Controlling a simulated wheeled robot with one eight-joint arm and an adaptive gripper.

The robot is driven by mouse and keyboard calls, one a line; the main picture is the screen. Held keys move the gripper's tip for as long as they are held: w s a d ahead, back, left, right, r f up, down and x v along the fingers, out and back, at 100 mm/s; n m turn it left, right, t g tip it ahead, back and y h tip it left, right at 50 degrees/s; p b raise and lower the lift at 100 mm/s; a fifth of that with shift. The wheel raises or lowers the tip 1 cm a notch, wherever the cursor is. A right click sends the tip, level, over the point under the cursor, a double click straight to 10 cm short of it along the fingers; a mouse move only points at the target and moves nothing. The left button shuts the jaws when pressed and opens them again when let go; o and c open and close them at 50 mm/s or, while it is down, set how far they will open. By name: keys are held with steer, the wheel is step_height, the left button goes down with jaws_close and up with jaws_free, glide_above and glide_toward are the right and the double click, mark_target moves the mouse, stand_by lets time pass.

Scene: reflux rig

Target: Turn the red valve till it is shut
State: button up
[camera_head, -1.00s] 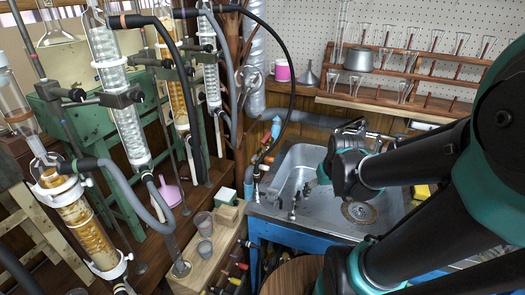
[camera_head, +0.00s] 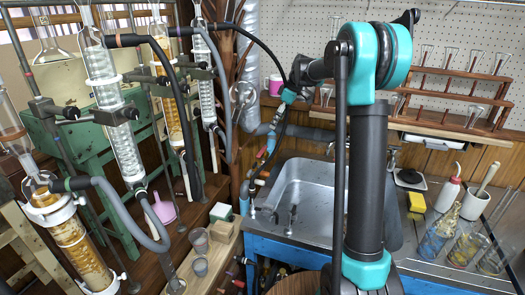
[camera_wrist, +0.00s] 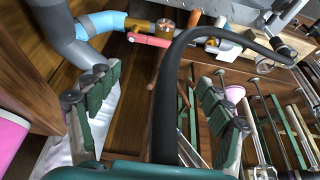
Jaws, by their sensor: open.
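The red valve's lever handle (camera_wrist: 150,40) shows in the wrist view, beside a brass fitting on a pipe with a light blue section (camera_wrist: 103,22). In the head view a small red part (camera_head: 271,145) shows on the pipework left of the sink. My gripper (camera_wrist: 158,105) is open, with one finger at each side of the wrist view. The red handle lies beyond the fingertips and apart from them. A black hose (camera_wrist: 168,95) runs through the view between the fingers. In the head view my gripper (camera_head: 284,97) is above the pipework, small and partly hidden.
The black hose (camera_head: 262,45) arches close to my gripper. A steel sink (camera_head: 305,190) lies to the right, and glass condensers (camera_head: 120,120) with clamps stand to the left. A pink container (camera_wrist: 10,135) is at the wrist view's left edge. A glassware rack (camera_head: 455,85) hangs behind.

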mark_target(261, 153)
steer(key=x, duration=1.7)
steer(key=shift+w+a+f, duration=0.1)
steer(key=shift+f, duration=0.1)
steer(key=shift+c, duration=0.2)
steer(key=c, duration=1.7)
